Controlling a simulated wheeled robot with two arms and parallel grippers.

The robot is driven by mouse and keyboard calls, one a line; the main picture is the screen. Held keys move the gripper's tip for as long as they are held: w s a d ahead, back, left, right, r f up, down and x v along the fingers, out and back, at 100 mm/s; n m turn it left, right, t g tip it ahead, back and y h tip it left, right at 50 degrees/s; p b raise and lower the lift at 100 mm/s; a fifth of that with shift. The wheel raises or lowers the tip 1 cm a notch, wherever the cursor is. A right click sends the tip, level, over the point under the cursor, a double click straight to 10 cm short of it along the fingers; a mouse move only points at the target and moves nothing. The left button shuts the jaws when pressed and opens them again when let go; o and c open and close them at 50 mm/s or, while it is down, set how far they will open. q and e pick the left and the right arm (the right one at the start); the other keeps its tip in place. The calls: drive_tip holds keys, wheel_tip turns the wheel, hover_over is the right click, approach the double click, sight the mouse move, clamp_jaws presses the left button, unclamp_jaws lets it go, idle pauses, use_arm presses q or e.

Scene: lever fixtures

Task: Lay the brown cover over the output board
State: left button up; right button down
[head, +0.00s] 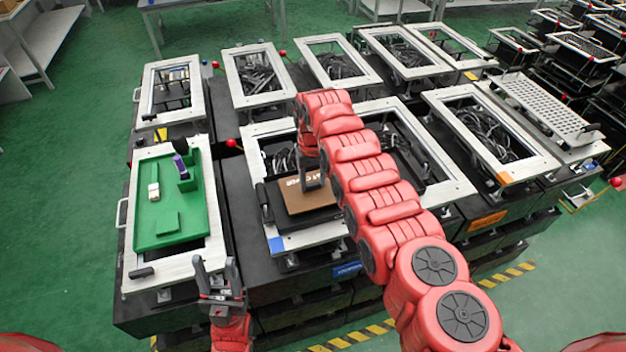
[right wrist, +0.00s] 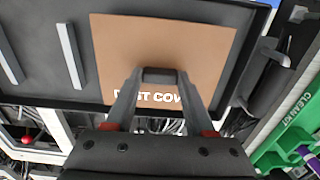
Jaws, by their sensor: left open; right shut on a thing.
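The brown cover (head: 300,199) is a flat square plate with white lettering, partly hidden by my right arm in the head view. It also shows in the right wrist view (right wrist: 165,50), over a dark tray (right wrist: 60,90). My right gripper (head: 314,182) is shut on the cover near its lettered edge. I cannot tell whether the cover rests on the tray or is held just above it. My left gripper (head: 217,270) is open and empty near the green board's front right corner. I cannot tell which surface is the output board.
A green board (head: 160,212) with a purple piece (head: 181,167), a white piece (head: 154,191) and a green block (head: 167,224) sits in the left frame. Several light frames with dark cables surround the work area. A perforated plate (head: 545,105) lies at the right.

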drive_tip(key=shift+c, duration=0.9)
unclamp_jaws()
drive_tip(key=shift+r, duration=0.1)
